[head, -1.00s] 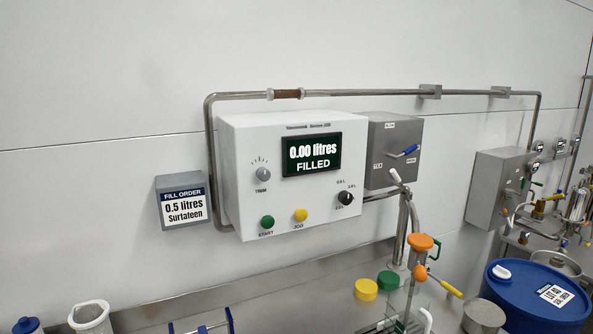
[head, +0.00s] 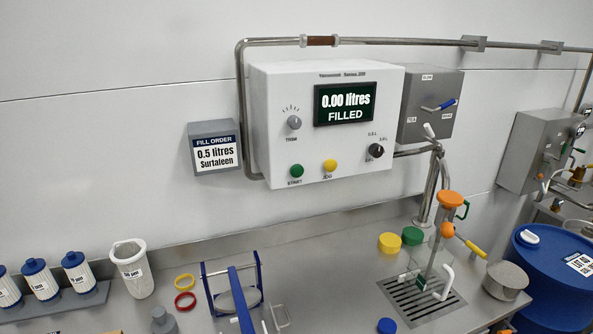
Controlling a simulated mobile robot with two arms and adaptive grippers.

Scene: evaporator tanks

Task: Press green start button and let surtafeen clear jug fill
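The green START button (head: 296,171) is on the lower left of the white control box (head: 263,130) on the wall. The box's display (head: 344,104) reads 0.00 litres FILLED. A grey sign (head: 216,155) reads FILL ORDER, 0.5 litres Surtateen. A filling spout with an orange top (head: 450,199) stands over a drain grate (head: 408,301). Something see-through with a green part (head: 408,279) is under it; I cannot tell if it is the clear jug. A whitish jug-like vessel (head: 132,271) stands at the left. Neither of my grippers is in view.
A yellow JOG button (head: 330,166) is right of START. Yellow (head: 389,243) and green (head: 412,236) caps lie behind the grate. Several blue-capped filters (head: 40,280), a blue frame (head: 231,283) and a metal pot (head: 506,281) stand on the counter. A blue drum (head: 548,270) is at the right.

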